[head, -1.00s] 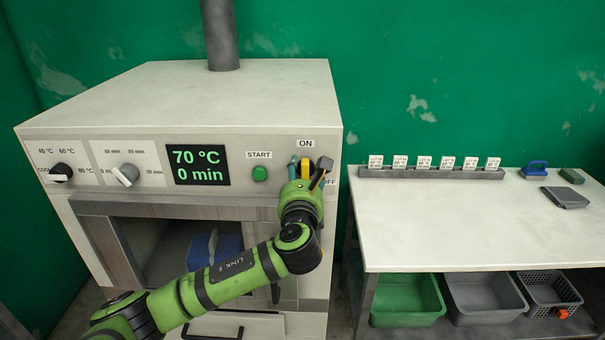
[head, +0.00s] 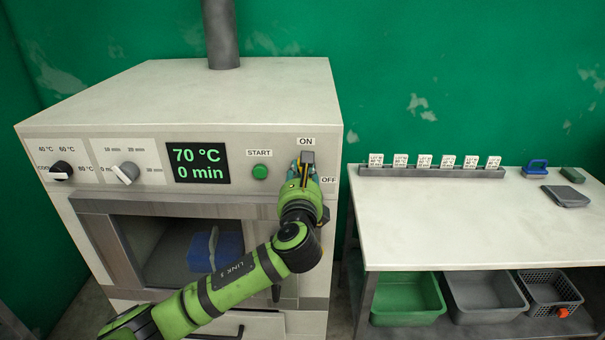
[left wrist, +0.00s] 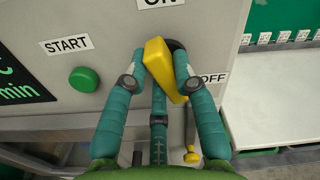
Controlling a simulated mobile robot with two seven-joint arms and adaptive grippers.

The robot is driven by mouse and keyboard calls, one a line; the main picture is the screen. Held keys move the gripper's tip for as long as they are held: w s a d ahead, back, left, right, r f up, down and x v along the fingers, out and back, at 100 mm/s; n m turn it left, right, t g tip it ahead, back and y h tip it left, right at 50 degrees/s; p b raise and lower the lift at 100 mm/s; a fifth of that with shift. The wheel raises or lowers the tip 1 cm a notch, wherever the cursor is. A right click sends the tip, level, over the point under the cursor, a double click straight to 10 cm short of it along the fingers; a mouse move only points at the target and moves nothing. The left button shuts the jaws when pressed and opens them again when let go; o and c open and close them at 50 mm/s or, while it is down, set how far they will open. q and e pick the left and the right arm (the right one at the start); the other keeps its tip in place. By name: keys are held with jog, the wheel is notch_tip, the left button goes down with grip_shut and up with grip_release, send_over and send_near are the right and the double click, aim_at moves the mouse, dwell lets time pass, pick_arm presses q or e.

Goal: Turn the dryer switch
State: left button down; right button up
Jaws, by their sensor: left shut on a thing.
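The dryer (head: 240,95) has a front panel with an ON label (head: 306,141) above the switch and an OFF label (head: 328,180) to its right. In the left wrist view the switch has a yellow handle (left wrist: 158,62) in front of a dark round base. My left gripper (head: 306,172) is at the switch, its teal fingers one on each side of the handle and shut on it; it also shows in the left wrist view (left wrist: 155,78). The gripper hides part of the switch, so its exact angle is hard to tell. My right gripper is not in view.
A green START button (head: 260,171) and a display (head: 198,163) reading 70 °C and 0 min are left of the switch. Two knobs (head: 61,170) (head: 126,173) are further left. A table (head: 455,225) with a card rack (head: 430,173) stands at the right.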

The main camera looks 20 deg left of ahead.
pick_arm(q)
jog(key=n, duration=0.4)
jog(key=shift+f+b, duration=0.15)
jog(key=shift+b, duration=0.15)
jog(key=n, duration=0.3)
jog(key=shift+f+n+b, duration=0.15)
jog(key=shift+n+b, duration=0.15)
jog(key=shift+b, duration=0.1)
jog(key=n+b, duration=0.1)
jog(key=n, duration=0.5)
jog(key=shift+f+b, duration=0.15)
jog(key=shift+b, duration=0.15)
jog(key=shift+n, duration=0.3)
jog(key=c, duration=1)
grip_release()
jog(key=shift+d, duration=0.1)
jog(key=v, duration=1.2)
